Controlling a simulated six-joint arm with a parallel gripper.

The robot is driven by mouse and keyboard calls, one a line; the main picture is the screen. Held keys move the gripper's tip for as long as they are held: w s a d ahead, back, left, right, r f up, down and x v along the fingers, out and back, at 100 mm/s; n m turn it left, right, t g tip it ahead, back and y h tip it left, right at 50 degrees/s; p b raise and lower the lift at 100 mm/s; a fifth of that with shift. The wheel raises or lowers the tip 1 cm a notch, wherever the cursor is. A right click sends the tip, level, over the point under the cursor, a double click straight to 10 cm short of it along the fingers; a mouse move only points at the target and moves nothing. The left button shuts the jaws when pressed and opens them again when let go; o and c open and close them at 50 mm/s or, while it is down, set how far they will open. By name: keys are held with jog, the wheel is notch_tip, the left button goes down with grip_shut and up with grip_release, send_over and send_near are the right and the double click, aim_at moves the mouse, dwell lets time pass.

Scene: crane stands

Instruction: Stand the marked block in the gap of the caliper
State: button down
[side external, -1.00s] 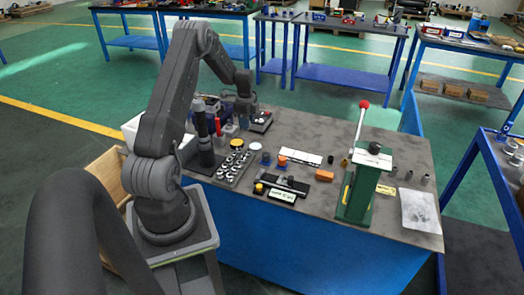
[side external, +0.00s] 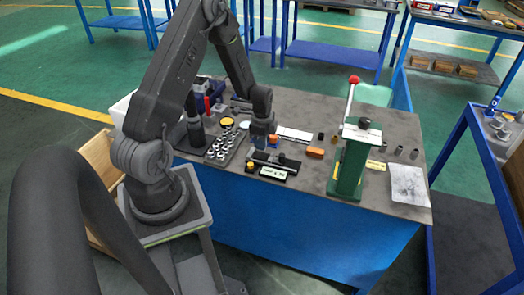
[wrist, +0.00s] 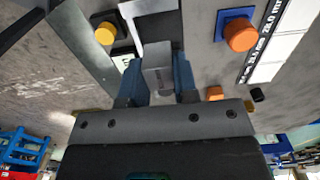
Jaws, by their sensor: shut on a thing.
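The dark caliper (side external: 288,166) lies near the front edge of the bench, with a yellow knob (side external: 250,167) at its left end and a pale label (side external: 273,173) in front. In the wrist view the yellow knob (wrist: 105,33) is at upper left. My gripper (side external: 261,147) is low above the bench, just behind and left of the caliper's middle. In the wrist view its blue fingertips are shut on a grey block (wrist: 158,80) with faint dark marks. The block is hidden in the side view. I cannot tell whether it is in the gap or above it.
A tray of several round metal parts (side external: 221,146) is at left. A green press (side external: 350,165) with a red-tipped lever stands at right. An orange block (side external: 315,152) and a white strip (side external: 294,134) lie nearby. An orange piece on a blue base (wrist: 240,34) is close beside my gripper.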

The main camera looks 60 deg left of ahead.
aim_at(262, 157)
jog(key=shift+f, duration=2.1)
jog(key=c, duration=0.9)
grip_release()
jog(key=shift+f, duration=0.15)
